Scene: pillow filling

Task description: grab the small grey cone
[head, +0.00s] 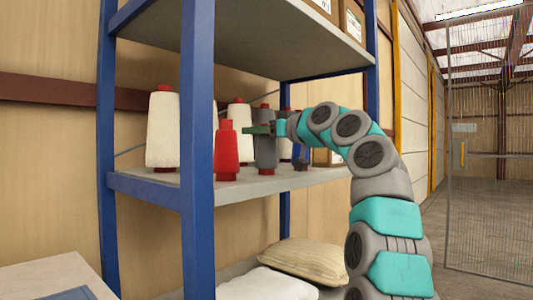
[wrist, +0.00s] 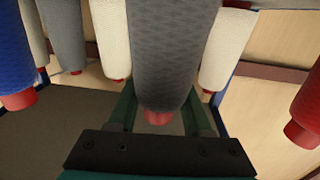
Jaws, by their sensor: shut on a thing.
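The small grey cone (head: 265,152) has a grey wound body and red ends. It stands upright on the middle shelf, among other cones, and its base appears to rest on the board. My gripper (head: 258,130) reaches in from the right and is shut on its upper part. In the wrist view, the grey cone (wrist: 172,55) fills the middle, with its red end between the two green fingers of my gripper (wrist: 162,115). Another grey cone (wrist: 64,35) shows further back in the wrist view.
A red cone (head: 226,152) stands close left of the grey one; a large white cone (head: 163,130) is further left. White cones (head: 239,116) and a blue cone (wrist: 12,55) are close by. The blue shelf post (head: 198,150) and upper shelf (head: 245,45) bound the space.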

